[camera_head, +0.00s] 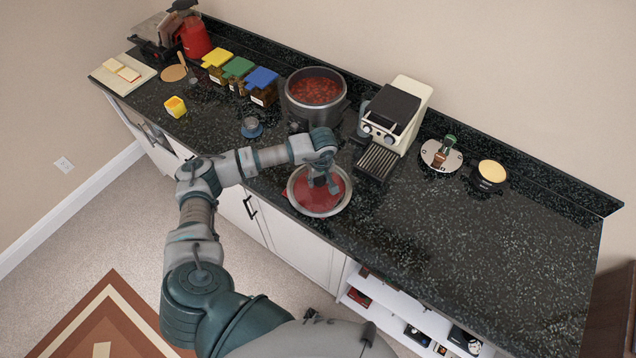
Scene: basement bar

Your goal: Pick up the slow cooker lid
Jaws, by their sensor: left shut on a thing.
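The slow cooker lid (336,203) is a round, red-looking disc with a pale silver rim near the counter's front edge. My left gripper (324,186) is over its middle, fingers pointing down, shut on the lid; the fingers hide the part they grip. I cannot tell whether the lid touches the counter. The slow cooker (314,113) stands open behind it, a dark grey round pot with chunky red food inside. My right gripper is not in view.
A cream espresso machine (397,113) stands right of the cooker. A small blue-based item (251,128) and jars with yellow, green and blue lids (238,68) are to the left. A round plate with a bottle (441,155) is at right. The right counter is mostly clear.

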